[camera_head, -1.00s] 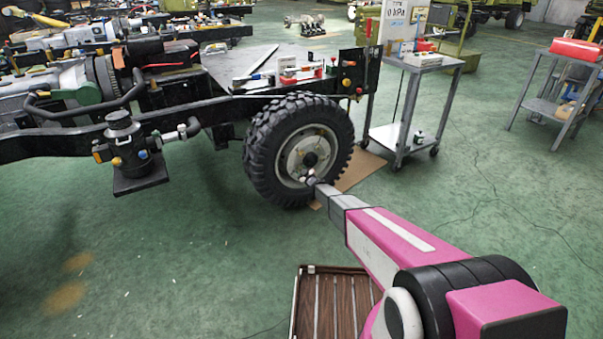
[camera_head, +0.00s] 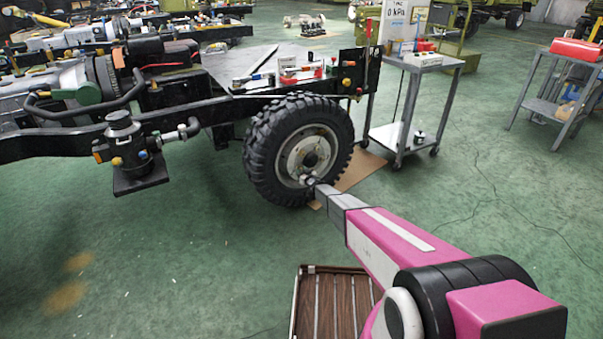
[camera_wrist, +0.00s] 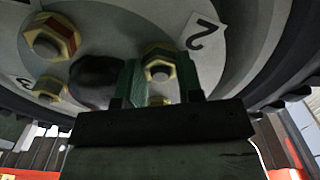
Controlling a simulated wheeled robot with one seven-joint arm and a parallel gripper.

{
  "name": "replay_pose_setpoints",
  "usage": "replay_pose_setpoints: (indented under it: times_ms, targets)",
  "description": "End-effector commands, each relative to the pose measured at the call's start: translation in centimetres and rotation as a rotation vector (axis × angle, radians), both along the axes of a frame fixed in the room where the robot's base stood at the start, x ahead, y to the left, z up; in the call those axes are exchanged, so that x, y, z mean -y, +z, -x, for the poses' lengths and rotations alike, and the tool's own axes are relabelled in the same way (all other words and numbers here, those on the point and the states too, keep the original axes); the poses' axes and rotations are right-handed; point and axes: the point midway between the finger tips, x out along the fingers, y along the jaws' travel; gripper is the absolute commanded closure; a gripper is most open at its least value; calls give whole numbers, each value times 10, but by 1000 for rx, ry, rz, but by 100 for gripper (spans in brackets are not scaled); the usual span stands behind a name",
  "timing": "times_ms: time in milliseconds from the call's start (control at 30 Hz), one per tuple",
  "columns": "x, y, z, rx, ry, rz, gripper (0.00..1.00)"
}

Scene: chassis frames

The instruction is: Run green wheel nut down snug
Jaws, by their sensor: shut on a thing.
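The wheel with its black tyre (camera_head: 262,160) is on the chassis in the head view. My gripper (camera_head: 308,181) reaches the lower part of its pale hub. In the wrist view my gripper (camera_wrist: 158,82) is shut on a yellow-edged hex nut (camera_wrist: 158,68), with a green finger surface on each side. The nut's own green colour is hard to tell from the fingers. Another nut with a reddish face (camera_wrist: 50,37) and a yellowish nut (camera_wrist: 48,89) are to the left, near a label "3" (camera_wrist: 25,83). Thread engagement is hidden.
A grey trolley (camera_head: 405,135) stands right of the wheel. A brown slatted panel (camera_head: 335,305) lies below my arm. The black chassis frame (camera_head: 60,137) extends left. A cart with a red box (camera_head: 575,50) stands far right.

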Motion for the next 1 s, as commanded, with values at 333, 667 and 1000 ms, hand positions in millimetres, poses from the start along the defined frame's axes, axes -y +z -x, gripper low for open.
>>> replay_pose_setpoints:
  times_ms: [333, 667, 1000]
  targets:
    - [0, -1, 1, 0, 0, 1, 55]
    - [2, 0, 3, 0, 0, 2, 55]
    - [26, 1, 40, 0, -2, 1, 55]
